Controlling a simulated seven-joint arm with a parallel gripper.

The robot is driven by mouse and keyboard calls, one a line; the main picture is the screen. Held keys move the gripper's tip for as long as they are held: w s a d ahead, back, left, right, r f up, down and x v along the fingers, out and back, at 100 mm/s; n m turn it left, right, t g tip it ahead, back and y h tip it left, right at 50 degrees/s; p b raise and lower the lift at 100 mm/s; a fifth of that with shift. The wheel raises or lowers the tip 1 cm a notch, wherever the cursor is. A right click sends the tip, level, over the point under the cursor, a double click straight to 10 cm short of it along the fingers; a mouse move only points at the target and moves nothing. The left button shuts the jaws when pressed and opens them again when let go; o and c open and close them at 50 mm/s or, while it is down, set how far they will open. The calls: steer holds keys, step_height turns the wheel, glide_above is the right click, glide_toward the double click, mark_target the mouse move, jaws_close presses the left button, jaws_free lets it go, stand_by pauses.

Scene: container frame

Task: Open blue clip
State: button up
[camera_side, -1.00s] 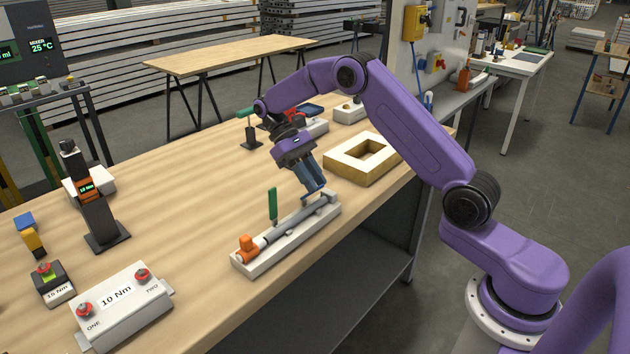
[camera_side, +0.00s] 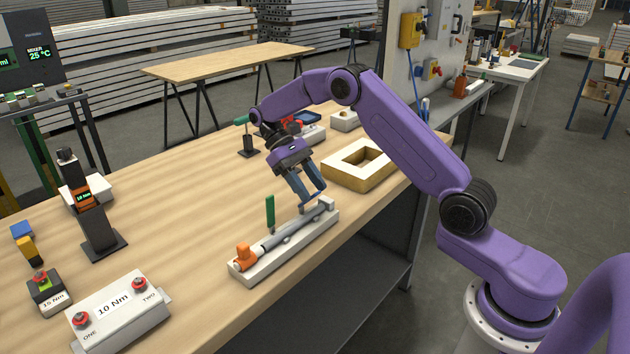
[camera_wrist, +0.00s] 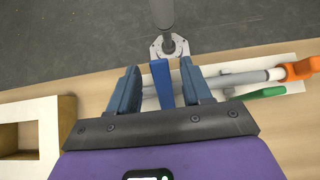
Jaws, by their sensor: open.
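The blue clip (camera_wrist: 162,84) shows in the wrist view as a blue bar between my fingers, with a gap to the left finger. In the side view it is small and partly hidden by my fingertips. My gripper (camera_side: 312,197) is open above the right end of the white fixture (camera_side: 285,257); in the wrist view its two fingers (camera_wrist: 159,67) stand on either side of the clip. I cannot tell whether the right finger touches it. A grey tube (camera_side: 285,233) lies along the fixture. An upright green clip (camera_side: 270,211) and an orange clip (camera_side: 243,257) are further left.
A wooden block with a square opening (camera_side: 342,180) stands close behind and right of my gripper. A white box labelled 10 Nm (camera_side: 120,312) is at the front left, with a dark tool stand (camera_side: 98,235) behind it. The table's front edge runs near the fixture. Bare tabletop lies left of the fixture.

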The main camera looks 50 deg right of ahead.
step_height(320, 180, up, 3)
steer(key=s+r, duration=1)
steer(key=s, duration=0.4)
steer(key=shift+a, duration=0.15)
steer(key=w+r+t, duration=0.2)
steer(key=w+t, duration=0.8)
steer(key=w, duration=0.2)
step_height(320, 180, down, 17)
steer(key=shift+s+r, duration=0.1)
jaws_close()
